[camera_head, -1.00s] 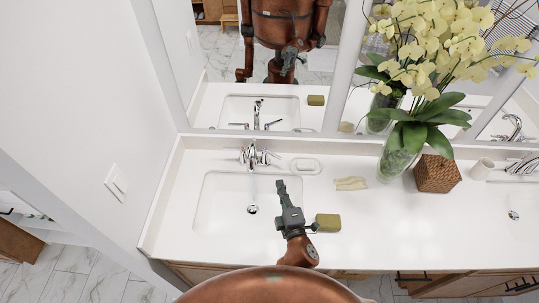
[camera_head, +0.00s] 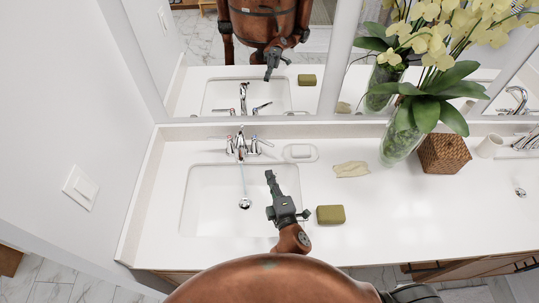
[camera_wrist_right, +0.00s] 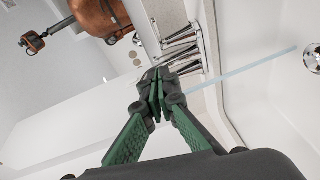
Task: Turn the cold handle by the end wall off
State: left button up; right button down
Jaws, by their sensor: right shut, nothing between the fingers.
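The chrome faucet (camera_head: 240,148) stands behind the left sink (camera_head: 188,205), the one near the left end wall (camera_head: 60,120). It has one lever handle (camera_head: 223,140) on its left and another (camera_head: 260,146) on its right. A thin stream of water (camera_head: 242,180) runs from the spout toward the drain. Hot and cold marks are too small to read. My right gripper (camera_head: 269,178) is shut and empty above the sink's right part, apart from the handles in the head view. In the wrist view its fingertips (camera_wrist_right: 159,88) overlap the faucet (camera_wrist_right: 182,48). My left gripper is out of view.
A green soap block (camera_head: 330,214) lies right of the sink. A soap dish (camera_head: 300,152) and a folded cloth (camera_head: 351,169) lie behind it. A glass vase of orchids (camera_head: 400,142) and a woven box (camera_head: 443,153) stand farther right. A mirror (camera_head: 200,80) rises behind the counter.

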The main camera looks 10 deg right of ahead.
jog(key=w, duration=0.4)
jog(key=w+f, duration=0.1)
jog(key=w, duration=0.3)
jog(key=w+d, duration=0.1)
jog(key=w, duration=0.3)
jog(key=shift+w+f, duration=0.1)
jog(key=shift+f, duration=0.3)
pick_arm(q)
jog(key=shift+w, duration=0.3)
pick_arm(e)
jog(key=shift+w+d+f, duration=0.15)
jog(key=shift+w+d, duration=0.25)
